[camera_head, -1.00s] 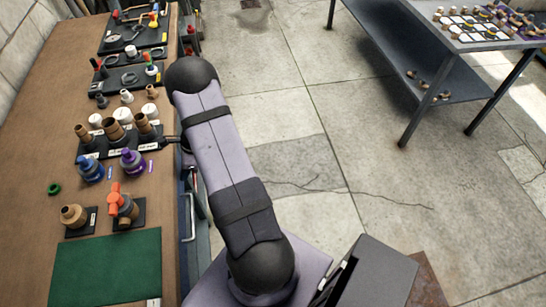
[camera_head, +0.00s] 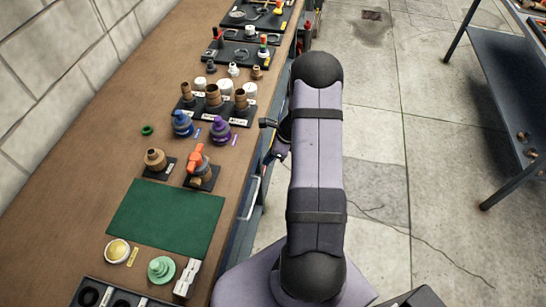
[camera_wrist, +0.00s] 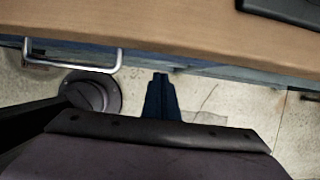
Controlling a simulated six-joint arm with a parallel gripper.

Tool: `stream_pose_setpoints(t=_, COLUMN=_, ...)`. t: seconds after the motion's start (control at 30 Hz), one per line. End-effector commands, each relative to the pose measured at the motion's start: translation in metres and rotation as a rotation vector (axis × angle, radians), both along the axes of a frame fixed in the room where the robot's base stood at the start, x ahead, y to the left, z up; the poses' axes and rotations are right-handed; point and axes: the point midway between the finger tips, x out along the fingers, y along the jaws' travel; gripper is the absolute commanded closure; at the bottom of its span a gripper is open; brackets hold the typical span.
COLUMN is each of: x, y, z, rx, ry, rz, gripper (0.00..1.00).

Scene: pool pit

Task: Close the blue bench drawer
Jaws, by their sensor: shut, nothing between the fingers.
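The blue bench drawer front (camera_head: 243,215) shows as a narrow strip beside the bench's right edge, with a pale bar handle (camera_head: 251,198). My arm hides part of that bench side. In the wrist view the metal handle (camera_wrist: 117,58) sticks out below the wooden edge, left of my gripper. I cannot tell how far the drawer is pulled out. My gripper (camera_wrist: 160,76) is shut and empty, its dark blue fingers pointing toward the blue strip under the bench top. Whether the tips touch it is unclear.
The wooden bench top (camera_head: 95,165) holds a green mat (camera_head: 165,217), several fittings and black tool trays. A metal table (camera_head: 510,110) stands at the right.

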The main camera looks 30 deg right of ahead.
Motion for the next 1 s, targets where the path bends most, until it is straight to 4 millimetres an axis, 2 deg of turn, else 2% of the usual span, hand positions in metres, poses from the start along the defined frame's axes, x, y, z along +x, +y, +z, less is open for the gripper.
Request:
stream_pose_setpoints(t=0.07, x=-0.011, y=-0.012, z=0.001, rx=-0.001, ry=0.000, rz=-0.007, gripper=1.00)
stream_pose_setpoints(t=0.4, x=-0.026, y=-0.027, z=0.059, rx=-0.004, ry=-0.001, rz=-0.003, gripper=1.00)
stream_pose_setpoints(t=0.6, x=-0.033, y=-0.033, z=0.082, rx=-0.004, ry=0.000, rz=-0.002, gripper=1.00)
stream_pose_setpoints(t=0.77, x=-0.036, y=-0.035, z=0.090, rx=-0.003, ry=0.003, rz=-0.002, gripper=1.00)
stream_pose_setpoints(t=1.0, x=-0.037, y=-0.035, z=0.092, rx=-0.001, ry=0.004, rz=-0.002, gripper=1.00)
